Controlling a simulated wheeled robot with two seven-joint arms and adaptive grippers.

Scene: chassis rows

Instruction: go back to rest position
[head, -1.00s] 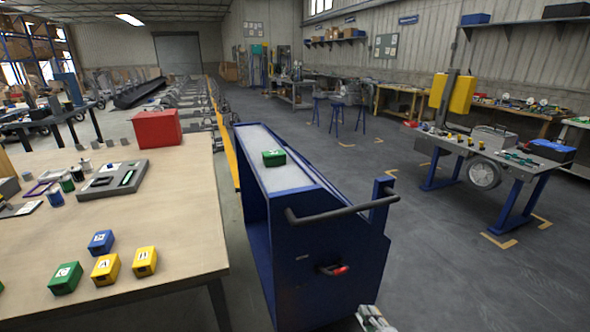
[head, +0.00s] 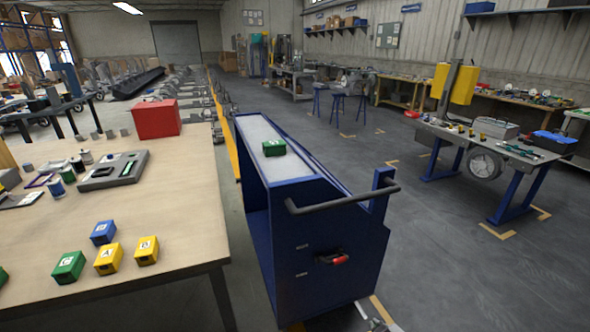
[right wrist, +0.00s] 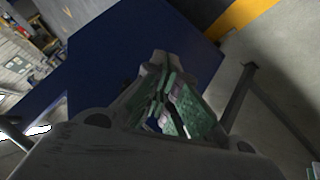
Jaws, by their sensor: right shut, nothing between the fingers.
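My right gripper (right wrist: 163,72) shows in the right wrist view with its green-padded fingers closed together and nothing held between them. The blue side of the trolley (right wrist: 95,60) is behind it, and I cannot tell how large the gap is. In the head view only a small grey bit at the bottom edge, by the trolley's front corner, may belong to the right gripper. My left gripper is in neither view.
The blue trolley (head: 345,270) stands centre with a black handle and a green box (head: 274,147) on top. The wooden table (head: 185,205) at left bears blue, yellow and green boxes and a red bin (head: 157,119). Open floor (head: 440,250) lies right.

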